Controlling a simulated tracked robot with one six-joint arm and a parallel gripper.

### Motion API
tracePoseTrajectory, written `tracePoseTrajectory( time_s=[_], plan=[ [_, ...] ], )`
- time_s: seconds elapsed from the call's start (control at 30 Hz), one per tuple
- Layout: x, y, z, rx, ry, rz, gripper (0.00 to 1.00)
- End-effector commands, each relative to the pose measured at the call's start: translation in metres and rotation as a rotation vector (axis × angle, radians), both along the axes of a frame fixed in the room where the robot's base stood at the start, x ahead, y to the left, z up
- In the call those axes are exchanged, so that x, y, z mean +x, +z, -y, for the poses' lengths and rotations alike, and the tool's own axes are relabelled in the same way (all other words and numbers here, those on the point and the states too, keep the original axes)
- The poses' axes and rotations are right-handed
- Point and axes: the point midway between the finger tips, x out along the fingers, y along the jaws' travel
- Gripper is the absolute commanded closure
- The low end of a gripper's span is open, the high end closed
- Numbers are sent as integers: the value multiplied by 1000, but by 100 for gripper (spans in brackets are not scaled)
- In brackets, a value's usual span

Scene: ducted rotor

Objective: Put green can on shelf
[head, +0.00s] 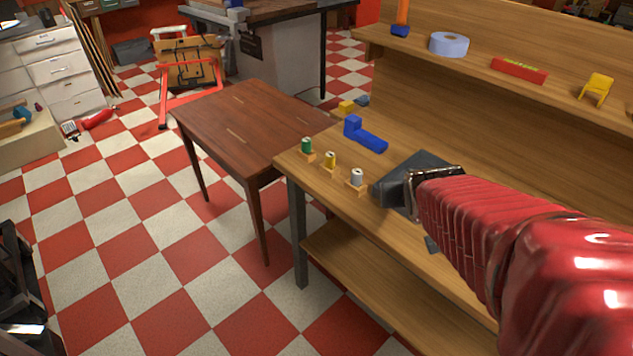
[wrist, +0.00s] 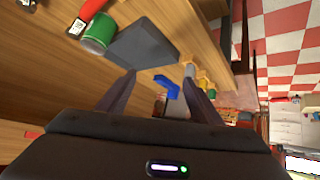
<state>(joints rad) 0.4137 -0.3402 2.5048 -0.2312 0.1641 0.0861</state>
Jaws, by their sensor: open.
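A green can (wrist: 97,32) with a pale rim shows at the upper left of the wrist view, beside a dark grey flat plate on the wooden bench. In the head view I cannot see it; my red arm covers much of the bench. My gripper (wrist: 160,72) is open and empty, its two dark fingers apart over the bench, with the can beyond and to the left of the left finger. In the head view my gripper (head: 388,193) is over the dark plate (head: 418,168). A wooden upper shelf (head: 470,68) runs behind the bench.
Green (head: 306,146), yellow (head: 330,160) and white (head: 356,178) spools stand at the bench's left edge. A blue bracket (head: 364,136) lies behind them. The shelf holds a tape roll (head: 449,44), a red box (head: 519,70) and a yellow piece (head: 596,88), with gaps between.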

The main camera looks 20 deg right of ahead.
Motion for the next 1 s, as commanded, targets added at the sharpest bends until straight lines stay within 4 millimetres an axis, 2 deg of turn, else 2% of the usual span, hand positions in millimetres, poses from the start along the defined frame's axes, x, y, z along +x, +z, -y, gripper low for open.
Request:
tracePoseTrajectory(
  time_s=[0.03,0.27,0.4,0.5,0.6,0.7,0.93,1.0],
  plan=[
    [-4,8,-18,8,24,-14,41],
    [-41,25,-92,77,124,-120,41],
    [-72,33,-136,122,203,-188,41],
    [-96,38,-162,151,259,-236,41],
    [-113,40,-178,171,299,-270,41],
    [-123,40,-186,179,319,-289,41],
    [-124,40,-187,181,320,-294,41],
    [-124,40,-187,181,320,-293,37]
  ],
)
